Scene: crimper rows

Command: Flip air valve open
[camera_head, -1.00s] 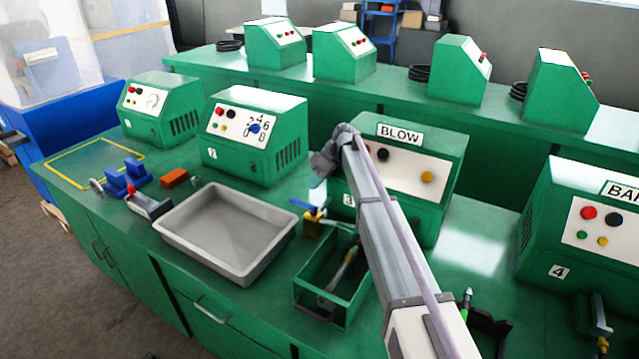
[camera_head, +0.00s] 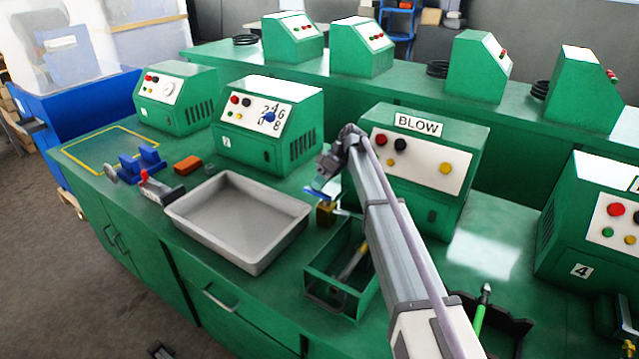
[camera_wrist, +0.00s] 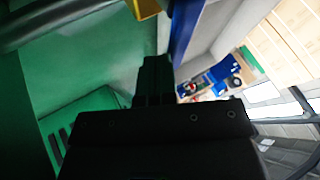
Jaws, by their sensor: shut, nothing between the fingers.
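The air valve (camera_head: 326,212) is a small brass-yellow body on the green bench, between the grey tray and the BLOW machine. Its blue lever (camera_head: 316,194) is partly hidden beside my gripper (camera_head: 326,174), which is low and close over the valve. In the wrist view, my gripper (camera_wrist: 154,62) shows as dark fingers shut together with nothing between them. The blue lever (camera_wrist: 181,32) stands just right of the fingertips, and a yellow bit of the valve (camera_wrist: 146,8) shows above them. I cannot tell whether fingers and lever touch.
The BLOW machine (camera_head: 425,165) stands close behind and right of my arm. A green open box (camera_head: 318,290) with a tool sits in front of the valve. The grey tray (camera_head: 196,248) lies left. A green-handled tool (camera_head: 481,312) stands at the right front.

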